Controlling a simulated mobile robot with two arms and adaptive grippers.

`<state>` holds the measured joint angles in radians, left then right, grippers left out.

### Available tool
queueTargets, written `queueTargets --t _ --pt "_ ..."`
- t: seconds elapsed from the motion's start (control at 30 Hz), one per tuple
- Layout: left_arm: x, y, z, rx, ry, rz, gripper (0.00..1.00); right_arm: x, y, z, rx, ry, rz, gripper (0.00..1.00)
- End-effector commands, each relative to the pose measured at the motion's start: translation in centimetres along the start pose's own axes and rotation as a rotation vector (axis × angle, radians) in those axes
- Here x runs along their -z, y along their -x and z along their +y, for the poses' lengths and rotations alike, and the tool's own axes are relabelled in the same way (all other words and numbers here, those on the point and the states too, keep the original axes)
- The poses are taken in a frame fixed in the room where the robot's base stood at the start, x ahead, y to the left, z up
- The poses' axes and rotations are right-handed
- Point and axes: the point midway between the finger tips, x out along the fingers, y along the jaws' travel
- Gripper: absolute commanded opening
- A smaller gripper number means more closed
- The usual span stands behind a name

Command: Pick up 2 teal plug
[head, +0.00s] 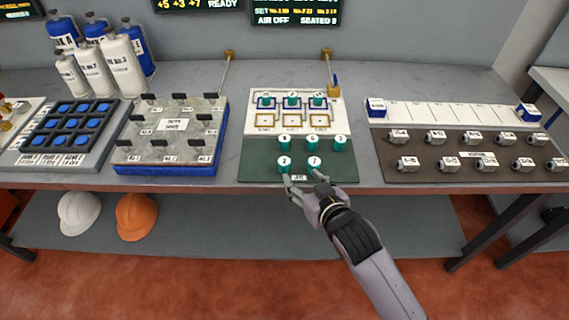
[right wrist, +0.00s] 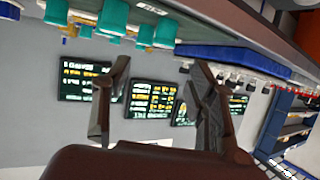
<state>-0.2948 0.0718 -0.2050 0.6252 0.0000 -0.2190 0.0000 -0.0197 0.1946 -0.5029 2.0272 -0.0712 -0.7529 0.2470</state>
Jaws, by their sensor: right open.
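The teal plug that appears to be marked 2 (head: 284,163) stands at the front left of a dark green mat (head: 259,173). Another teal plug, seemingly marked 7 (head: 314,164), stands to its right. Several more teal plugs stand in a row behind them. My right gripper (head: 303,181) is open at the mat's front edge, its fingers spread just in front of the two front plugs. In the right wrist view the open fingers (right wrist: 158,85) have nothing between them, and teal plugs (right wrist: 116,17) show at upper left. My left gripper is not in view.
Behind the mat is a white board (head: 294,94) with more teal plugs. A brown mat with grey labelled parts (head: 402,174) lies at right. A grey plate on a blue base (head: 150,125) is at left. The table's front edge (head: 220,184) runs below the mats.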

Motion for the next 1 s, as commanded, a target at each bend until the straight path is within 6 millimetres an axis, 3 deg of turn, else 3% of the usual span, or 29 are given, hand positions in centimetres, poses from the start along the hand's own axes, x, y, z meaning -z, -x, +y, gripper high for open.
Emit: queueTargets --t 0.3,0.63,1.0 --pt "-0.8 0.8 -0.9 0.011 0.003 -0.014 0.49 0.1 -5.7 0.0 0.000 0.000 0.000 0.52" --pt "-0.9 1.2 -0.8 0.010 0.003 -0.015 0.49 0.1 -7.8 -0.2 0.000 0.000 0.000 0.52" --pt "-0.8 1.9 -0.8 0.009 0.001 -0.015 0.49 0.1 -11.9 -0.6 0.000 0.000 0.000 0.52"
